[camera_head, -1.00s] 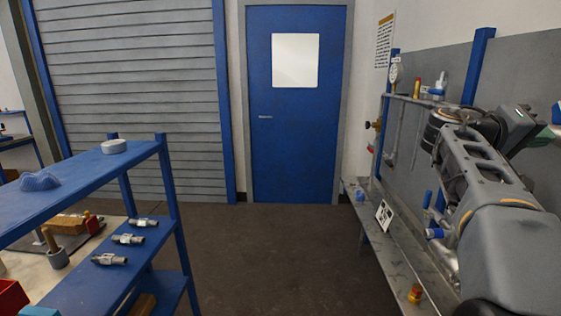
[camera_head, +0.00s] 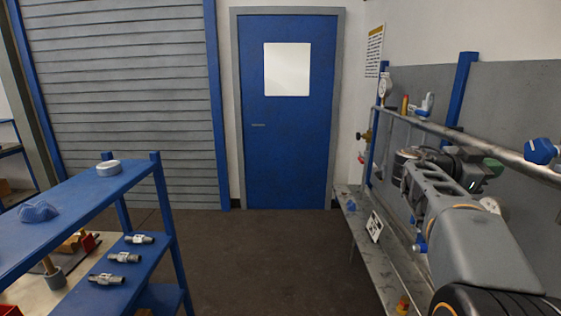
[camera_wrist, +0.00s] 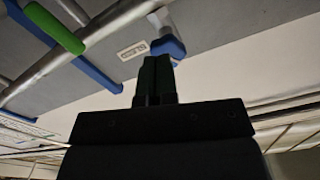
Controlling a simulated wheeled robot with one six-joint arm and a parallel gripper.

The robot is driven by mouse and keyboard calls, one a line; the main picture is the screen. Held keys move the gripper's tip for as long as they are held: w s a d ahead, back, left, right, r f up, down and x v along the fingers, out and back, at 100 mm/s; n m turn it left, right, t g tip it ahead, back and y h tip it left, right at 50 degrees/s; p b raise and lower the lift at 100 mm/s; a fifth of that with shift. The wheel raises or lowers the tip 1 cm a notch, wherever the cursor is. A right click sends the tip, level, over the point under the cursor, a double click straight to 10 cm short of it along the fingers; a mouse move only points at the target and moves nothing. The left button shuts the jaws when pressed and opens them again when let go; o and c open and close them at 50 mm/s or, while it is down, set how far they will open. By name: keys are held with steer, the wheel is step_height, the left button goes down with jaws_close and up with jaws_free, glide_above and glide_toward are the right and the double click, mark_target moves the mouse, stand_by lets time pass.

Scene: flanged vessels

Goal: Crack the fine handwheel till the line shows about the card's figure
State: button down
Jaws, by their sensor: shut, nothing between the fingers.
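My gripper (camera_wrist: 157,72) is shut and empty in the wrist view. Its fingertips lie just below, and in the picture overlap, a blue knob or handle (camera_wrist: 170,46) on a grey stem; contact cannot be told. In the head view a round white-faced gauge (camera_head: 385,87) stands on the pipework at the far end, its reading too small to make out. A small brass fitting (camera_head: 364,136) sits below it. A white card with dark marks (camera_head: 374,227) stands on the bench, its figure unreadable. Which part is the fine handwheel, I cannot tell. My gripper's fingers are not distinguishable in the head view.
A grey pipe (camera_head: 470,138) runs along the panel, with a blue handle (camera_head: 541,151) at right. A green handle (camera_wrist: 55,27) and a blue post (camera_wrist: 95,73) are in the wrist view. A blue shelf (camera_head: 75,215) stands left. Floor (camera_head: 265,260) between is clear.

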mark_target(539, 151)
steer(key=d+m+p, duration=0.1)
steer(key=d+m, duration=0.1)
steer(key=d, duration=0.4)
steer(key=shift+s+m, duration=0.25)
steer(key=shift+m, duration=0.05)
steer(key=shift+s+d+r, duration=0.1)
steer(key=shift+r, duration=0.25)
stand_by(0.6)
steer(key=shift+w+r+b, duration=0.2)
steer(key=shift+w+b, duration=0.55)
steer(key=shift+b, duration=1.6)
steer(key=shift+w+d+r+b, duration=0.15)
steer(key=shift+w+r+b, duration=0.3)
steer(key=shift+b, duration=0.15)
steer(key=shift+w+f+b, duration=0.2)
steer(key=shift+f+b, duration=0.1)
steer(key=shift+b, duration=0.05)
